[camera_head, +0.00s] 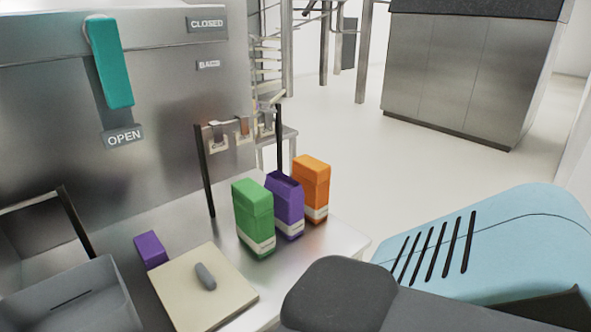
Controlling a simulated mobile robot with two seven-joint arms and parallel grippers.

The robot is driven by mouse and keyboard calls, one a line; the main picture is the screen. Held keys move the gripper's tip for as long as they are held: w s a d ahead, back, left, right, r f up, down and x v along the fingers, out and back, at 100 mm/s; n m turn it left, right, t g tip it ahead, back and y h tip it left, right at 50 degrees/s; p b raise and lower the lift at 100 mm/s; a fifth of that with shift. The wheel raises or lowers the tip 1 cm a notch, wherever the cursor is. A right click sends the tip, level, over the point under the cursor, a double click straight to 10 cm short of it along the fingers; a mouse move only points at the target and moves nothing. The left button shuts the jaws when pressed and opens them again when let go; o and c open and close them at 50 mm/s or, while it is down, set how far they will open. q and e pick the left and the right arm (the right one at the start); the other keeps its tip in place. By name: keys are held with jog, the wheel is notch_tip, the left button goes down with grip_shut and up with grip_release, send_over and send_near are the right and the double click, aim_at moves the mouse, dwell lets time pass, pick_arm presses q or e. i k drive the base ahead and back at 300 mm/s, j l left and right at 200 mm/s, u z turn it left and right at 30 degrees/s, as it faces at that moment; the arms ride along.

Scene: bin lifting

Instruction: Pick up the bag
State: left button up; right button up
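Three upright bag-like packs stand close together on the metal table: a green one (252,215), a purple one (286,207) and an orange one (312,186). The purple pack's top looks open and dark inside; the green and orange tops look closed. Which one is the bag of the task I cannot tell. A small purple piece (150,248) lies apart on the table to the left. Neither of my grippers shows in the head view. A dark grey rounded arm part covers the bottom right, in front of the table's near edge.
A pale board (189,299) with a small grey object (205,276) lies in front. A grey bin (95,275) is at lower left. A rack with clips (241,127) stands behind the packs. A teal lever (112,62) is on the steel machine. Open floor lies beyond.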

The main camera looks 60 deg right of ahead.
aim_at(288, 194)
jog(key=z, duration=1.7)
